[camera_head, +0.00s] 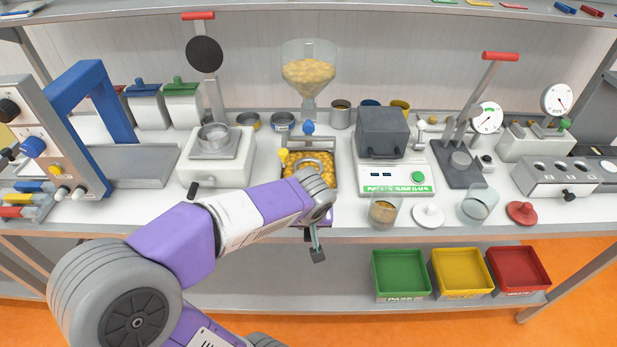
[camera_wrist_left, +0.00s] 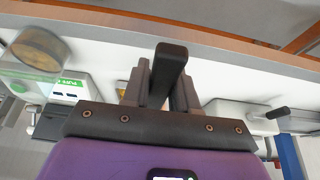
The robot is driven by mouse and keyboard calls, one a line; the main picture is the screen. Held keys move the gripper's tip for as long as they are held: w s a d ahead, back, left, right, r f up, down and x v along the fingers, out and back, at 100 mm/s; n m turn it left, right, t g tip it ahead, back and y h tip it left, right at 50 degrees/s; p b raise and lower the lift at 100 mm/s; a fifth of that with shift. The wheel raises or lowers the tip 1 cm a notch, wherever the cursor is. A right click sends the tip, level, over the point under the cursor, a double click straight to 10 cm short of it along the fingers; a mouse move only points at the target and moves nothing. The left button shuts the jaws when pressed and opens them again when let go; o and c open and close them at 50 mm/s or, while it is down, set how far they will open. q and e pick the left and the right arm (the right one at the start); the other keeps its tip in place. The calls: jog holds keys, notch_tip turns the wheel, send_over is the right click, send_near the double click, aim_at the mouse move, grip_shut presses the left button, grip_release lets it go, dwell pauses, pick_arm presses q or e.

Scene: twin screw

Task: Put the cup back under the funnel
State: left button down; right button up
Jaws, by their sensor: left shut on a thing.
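The clear glass funnel (camera_head: 308,85), full of yellow pieces, stands at the back middle. Below and in front of it is a tray of yellow pieces (camera_head: 297,160), partly covered by my left arm. A clear cup (camera_head: 384,212) with amber contents stands in front of the scale; it also shows in the left wrist view (camera_wrist_left: 38,48). Another clear cup (camera_head: 479,205) stands further right. My left gripper (camera_head: 317,254) is at the table's front edge, pointing down. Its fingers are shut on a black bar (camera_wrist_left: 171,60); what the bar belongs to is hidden. My right gripper is out of view.
A white lid (camera_head: 428,215) and a red lid (camera_head: 521,212) lie near the front edge. Green, yellow and red bins (camera_head: 401,296) are below.

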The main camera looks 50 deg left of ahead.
pick_arm(q)
jog(key=w+a, duration=0.3)
jog(key=a, duration=0.1)
jog(key=w+a, duration=0.8)
jog(key=a, duration=0.1)
jog(key=shift+a, duration=0.1)
jog(key=shift+w+a+f+b, duration=0.15)
jog(key=shift+f+b, duration=0.45)
jog(key=shift+f, duration=1.15)
jog(key=shift+f, duration=0.15)
jog(key=c, duration=0.9)
grip_release()
jog(key=p+v, duration=0.3)
jog(key=v, duration=0.9)
